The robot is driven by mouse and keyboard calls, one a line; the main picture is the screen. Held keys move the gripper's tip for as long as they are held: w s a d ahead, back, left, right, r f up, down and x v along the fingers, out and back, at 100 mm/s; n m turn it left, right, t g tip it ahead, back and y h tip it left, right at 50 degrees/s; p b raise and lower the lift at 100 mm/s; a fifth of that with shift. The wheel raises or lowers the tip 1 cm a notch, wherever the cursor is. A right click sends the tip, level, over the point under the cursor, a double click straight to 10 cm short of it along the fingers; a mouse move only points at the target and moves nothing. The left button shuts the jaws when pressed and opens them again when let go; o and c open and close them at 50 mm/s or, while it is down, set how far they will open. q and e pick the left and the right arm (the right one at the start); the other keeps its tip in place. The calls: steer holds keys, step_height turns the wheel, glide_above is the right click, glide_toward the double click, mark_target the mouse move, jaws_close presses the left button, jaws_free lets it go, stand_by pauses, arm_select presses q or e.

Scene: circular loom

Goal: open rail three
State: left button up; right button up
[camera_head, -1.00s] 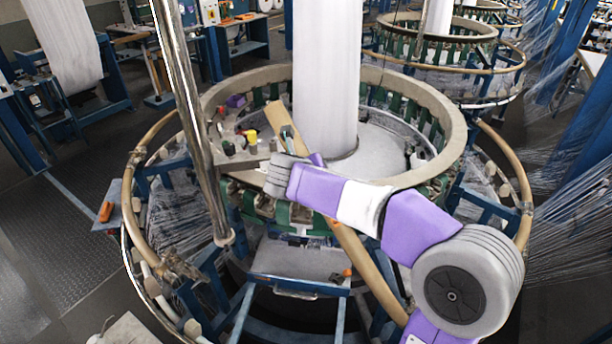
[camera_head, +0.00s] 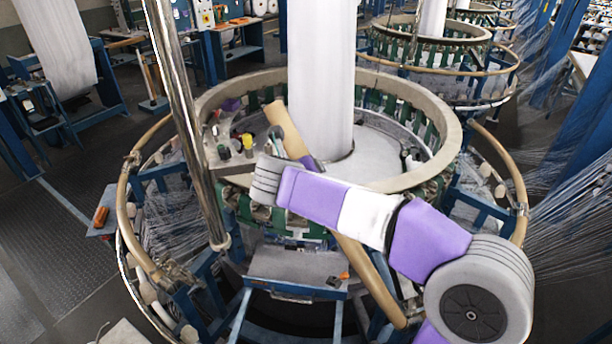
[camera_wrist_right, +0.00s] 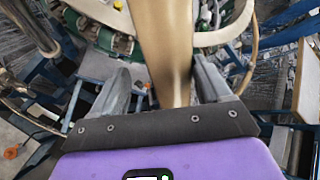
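A tan tubular rail (camera_head: 370,272) slants across the front of the near loom. Its upper end (camera_head: 286,128) stands over the loom's ring, and its middle is hidden behind my right arm. I cannot read a number on it. My right arm comes in from the lower right in the head view, and its gripper is mostly hidden behind the forearm there. In the right wrist view my right gripper (camera_wrist_right: 161,68) has its fingers apart, one on each side of the rail (camera_wrist_right: 165,45). Whether a finger touches it is unclear. My left gripper is not in view.
The loom's pale ring (camera_head: 445,165) surrounds a white fabric column (camera_head: 320,75). A metal pole (camera_head: 185,110) stands left of my right arm. A curved outer rail (camera_head: 130,190) runs round the left side. A grey platform (camera_head: 298,265) is below the arm.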

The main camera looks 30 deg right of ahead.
steer(key=v, duration=0.3)
steer(key=shift+s+a+r, duration=0.2)
steer(key=shift+f, duration=0.1)
stand_by(0.3)
